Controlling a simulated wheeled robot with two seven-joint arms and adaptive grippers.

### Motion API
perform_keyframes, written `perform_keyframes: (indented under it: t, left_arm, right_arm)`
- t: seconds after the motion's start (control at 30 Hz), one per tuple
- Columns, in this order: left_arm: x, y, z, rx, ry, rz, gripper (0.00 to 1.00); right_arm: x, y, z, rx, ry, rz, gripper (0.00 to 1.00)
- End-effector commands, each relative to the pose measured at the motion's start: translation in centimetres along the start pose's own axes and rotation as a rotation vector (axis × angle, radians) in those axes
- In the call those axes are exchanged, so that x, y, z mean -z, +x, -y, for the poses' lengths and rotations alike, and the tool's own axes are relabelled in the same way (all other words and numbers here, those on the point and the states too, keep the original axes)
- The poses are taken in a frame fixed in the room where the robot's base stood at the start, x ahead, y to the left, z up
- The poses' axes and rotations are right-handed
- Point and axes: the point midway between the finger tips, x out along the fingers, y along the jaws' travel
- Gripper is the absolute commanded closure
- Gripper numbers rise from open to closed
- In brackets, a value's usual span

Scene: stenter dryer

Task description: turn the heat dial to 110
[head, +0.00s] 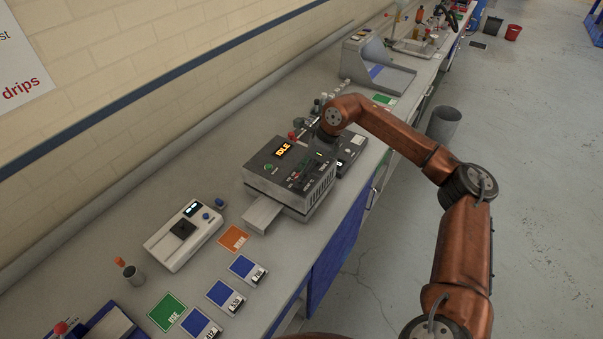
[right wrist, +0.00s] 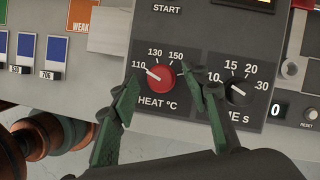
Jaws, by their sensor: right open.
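The stenter dryer (head: 262,178) stands on the bench in the head view, with an orange "IDLE" display (head: 283,149). In the right wrist view its red heat dial (right wrist: 161,77) sits on a dark panel marked 110, 130 and 150. The dial's white mark points up-left, toward 110. My right gripper (right wrist: 163,79) is open, with one green finger on each side of the red dial. The fingers look apart from the dial; the exact gap cannot be told. In the head view my right gripper (head: 325,142) hides part of the dryer's top. My left gripper is not in view.
A black time dial (right wrist: 238,92) sits close right of the right finger. A counter with a reset button (right wrist: 309,113) is farther right. A white instrument (head: 184,236) and several colour cards lie nearer on the bench. A grey bin (head: 444,124) stands on the floor.

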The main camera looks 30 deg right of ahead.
Motion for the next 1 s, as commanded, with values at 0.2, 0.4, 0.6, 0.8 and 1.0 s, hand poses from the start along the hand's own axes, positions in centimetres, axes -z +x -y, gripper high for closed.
perform_keyframes:
  t: [0.2, 0.4, 0.6, 0.8, 1.0]
  left_arm:
    - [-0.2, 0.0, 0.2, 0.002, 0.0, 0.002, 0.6]
    - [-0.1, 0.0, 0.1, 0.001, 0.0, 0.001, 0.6]
    - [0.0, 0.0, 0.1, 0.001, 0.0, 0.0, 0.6]
    - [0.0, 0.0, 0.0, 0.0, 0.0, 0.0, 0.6]
    - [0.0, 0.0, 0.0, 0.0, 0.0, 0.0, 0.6]
  right_arm:
    - [0.0, -0.9, 0.1, 0.002, 0.0, 0.001, 0.58]
    - [0.0, -4.5, 0.1, 0.004, 0.0, 0.002, 0.58]
    - [0.0, -8.6, 0.1, 0.003, 0.0, 0.001, 0.58]
    - [0.0, -11.2, 0.0, 0.001, 0.001, 0.001, 0.58]
    - [0.0, -12.1, 0.0, 0.0, 0.001, 0.0, 0.58]
